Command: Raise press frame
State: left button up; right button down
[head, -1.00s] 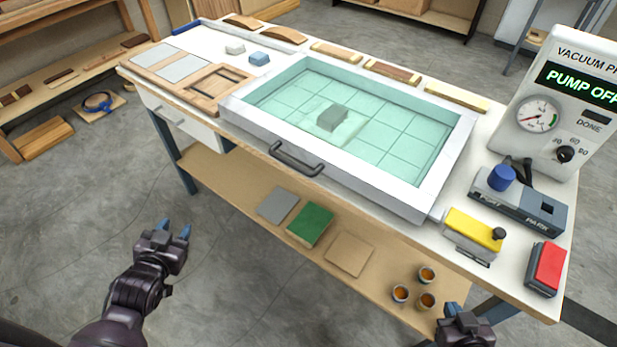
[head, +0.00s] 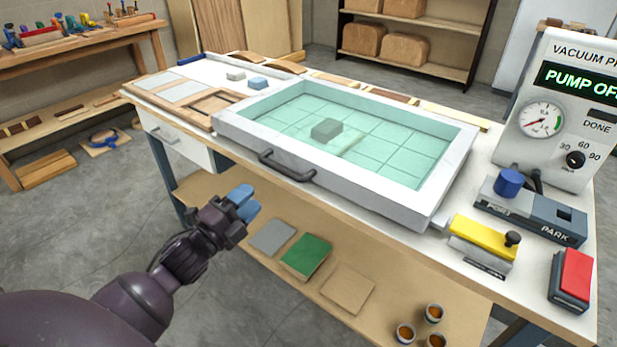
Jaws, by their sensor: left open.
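The press frame (head: 330,178) is a white rectangular frame with a clear greenish sheet marked in a grid. It lies flat on the white bench. Its dark handle (head: 286,167) is on the front side, left of the middle. A grey block (head: 326,129) shows through the sheet. My left gripper (head: 243,203) has blue fingertips and is open and empty. In the picture it is below and left of the handle, in front of the bench edge, apart from the handle. My right gripper is out of view.
On the bench's right stand the vacuum pump panel (head: 560,110) reading "PUMP OFF", a yellow-topped clamp (head: 483,238), a red-topped block (head: 574,277) and a blue-knobbed device (head: 530,212). The lower shelf (head: 390,290) holds flat sheets and small cups. A wooden frame (head: 213,104) lies left of the press.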

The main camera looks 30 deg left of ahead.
aim_at(280, 166)
pick_arm(q)
jog(key=shift+m, duration=0.3)
jog(key=x, duration=0.7)
jog(key=b+x, duration=0.1)
jog(key=x, duration=0.2)
jog(key=shift+w+a+f, duration=0.15)
jog(key=shift+w+f, duration=0.05)
jog(key=shift+w, duration=0.25)
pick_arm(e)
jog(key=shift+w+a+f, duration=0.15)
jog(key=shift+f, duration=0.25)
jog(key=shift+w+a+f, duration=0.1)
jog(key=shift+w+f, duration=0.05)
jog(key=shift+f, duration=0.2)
pick_arm(q)
jog(key=shift+c, duration=0.4)
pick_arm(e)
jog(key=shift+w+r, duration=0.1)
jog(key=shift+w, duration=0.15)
pick_arm(q)
grip_shut()
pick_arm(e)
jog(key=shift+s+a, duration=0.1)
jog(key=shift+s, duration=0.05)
